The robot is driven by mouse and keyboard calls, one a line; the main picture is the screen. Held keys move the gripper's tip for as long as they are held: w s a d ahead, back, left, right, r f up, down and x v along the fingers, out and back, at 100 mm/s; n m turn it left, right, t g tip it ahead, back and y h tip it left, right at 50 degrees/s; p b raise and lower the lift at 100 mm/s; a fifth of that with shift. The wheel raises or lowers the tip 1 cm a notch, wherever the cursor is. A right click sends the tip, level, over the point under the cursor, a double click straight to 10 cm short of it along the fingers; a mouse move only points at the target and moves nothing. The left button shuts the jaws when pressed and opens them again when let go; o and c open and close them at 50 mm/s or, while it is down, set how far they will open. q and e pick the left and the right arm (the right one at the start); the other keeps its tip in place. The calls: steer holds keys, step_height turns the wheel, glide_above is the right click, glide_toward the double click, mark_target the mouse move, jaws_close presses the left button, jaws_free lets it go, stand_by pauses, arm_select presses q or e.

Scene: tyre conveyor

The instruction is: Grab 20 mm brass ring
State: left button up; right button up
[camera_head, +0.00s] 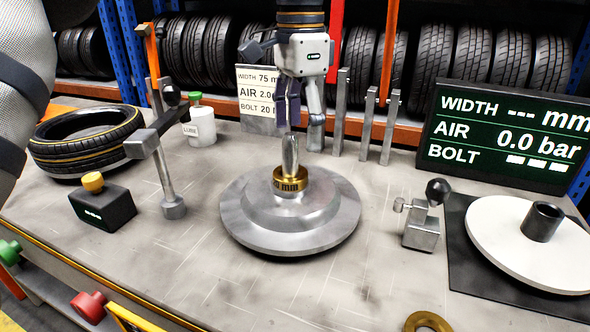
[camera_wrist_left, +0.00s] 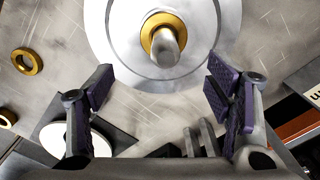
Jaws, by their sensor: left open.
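A brass ring (camera_head: 290,181) with lettering ending in "0 mm" sits around the upright metal spindle (camera_head: 290,155) at the centre of a stepped steel disc (camera_head: 240,215). The first digit is hard to read. In the left wrist view the ring (camera_wrist_left: 150,36) circles the spindle near the top. My left gripper (camera_head: 299,122) points down, above and slightly behind the spindle tip. In the left wrist view its purple-padded jaws (camera_wrist_left: 158,88) are wide apart and empty, clear of the ring. My right gripper is not in view.
A loose brass ring (camera_head: 427,322) lies at the front edge; two show in the left wrist view (camera_wrist_left: 27,62). Upright metal bars (camera_head: 340,112) stand behind the gripper. A clamp block (camera_head: 421,232) and white disc (camera_head: 490,230) are right, a tyre (camera_head: 85,140) left.

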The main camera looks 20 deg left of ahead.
mark_target(294, 165)
arm_select(q)
steer(key=f, duration=0.5)
steer(key=a+f+b, duration=0.1)
steer(key=f, duration=0.2)
steer(key=shift+s, duration=0.1)
steer(key=shift+d+r, duration=0.1)
steer(key=shift+r, duration=0.05)
steer(key=c, duration=1.5)
